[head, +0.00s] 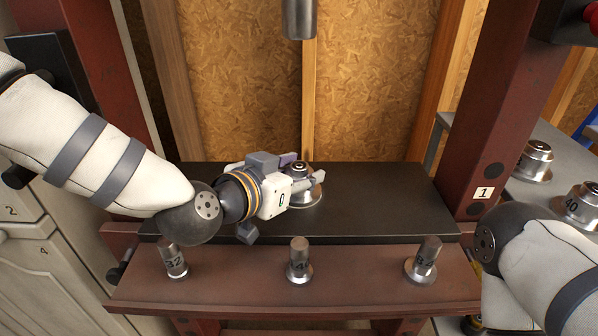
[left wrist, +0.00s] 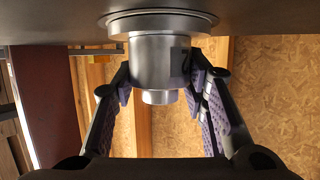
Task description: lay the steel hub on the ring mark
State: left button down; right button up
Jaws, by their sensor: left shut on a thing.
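The steel hub (head: 301,167), a stepped cylinder on a wide round flange, is upright at the middle of the black plate (head: 380,195). My left gripper (head: 299,179) reaches in from the left and is shut on the hub. In the left wrist view the hub (left wrist: 148,58) is between the purple-padded fingers of the gripper (left wrist: 155,85), its flange at or very close to the plate. A ring mark cannot be made out apart from the round flange edge. My right gripper is out of view; only its arm shows at right.
Several numbered steel plugs, one of them in the middle (head: 299,262), stand on the red front beam (head: 230,290). A steel ram (head: 299,18) hangs above the plate. Red posts flank it, the right one (head: 500,110) labelled 1. Other hubs (head: 533,160) stand at right. The plate's right side is clear.

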pick_arm(q)
jog(key=shift+r, duration=0.2)
jog(key=shift+f, duration=0.1)
jog(key=c, duration=1)
grip_release()
jog(key=shift+f, duration=0.15)
jog(key=shift+o, duration=0.2)
jog(key=shift+r, duration=0.3)
jog(key=p+v, duration=0.2)
jog(key=v, duration=0.9)
jog(key=shift+r, duration=0.1)
jog(key=shift+s+a, duration=0.3)
jog(key=shift+s, duration=0.1)
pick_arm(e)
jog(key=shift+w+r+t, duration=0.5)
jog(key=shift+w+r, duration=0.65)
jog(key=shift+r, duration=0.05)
